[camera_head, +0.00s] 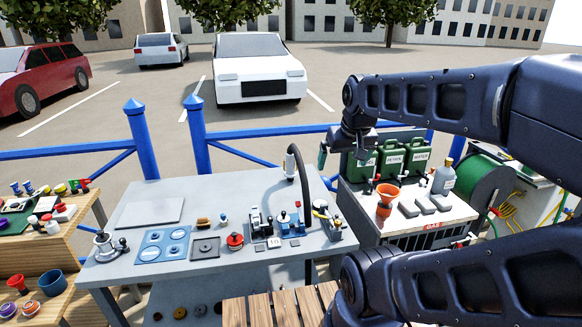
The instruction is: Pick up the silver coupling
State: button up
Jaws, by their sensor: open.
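My gripper (343,150) hangs at the end of my arm, above and beyond the right end of the grey workbench (150,210). It is small and partly hidden by its own wrist, and I see nothing held in it. It is apart from the items on the bench. I cannot clearly make out a silver coupling. Small metallic parts stand on the bench, among them a silver winch-like piece (103,246) at the left and a dark grey device (260,222) right of the middle. Which of these, if any, is the coupling I cannot tell.
A black hose (307,190) arches up from the bench. A side bench holds green canisters (391,158), an orange funnel (386,196) and a grey bottle (444,178). A green reel (482,182) stands to the right. Blue railings (142,140) run behind. The bench's back left is mostly clear.

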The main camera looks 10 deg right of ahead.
dwell(0.4)
jog(key=c, duration=0.8)
jog(key=shift+o, duration=0.2)
jog(key=shift+w, duration=0.1)
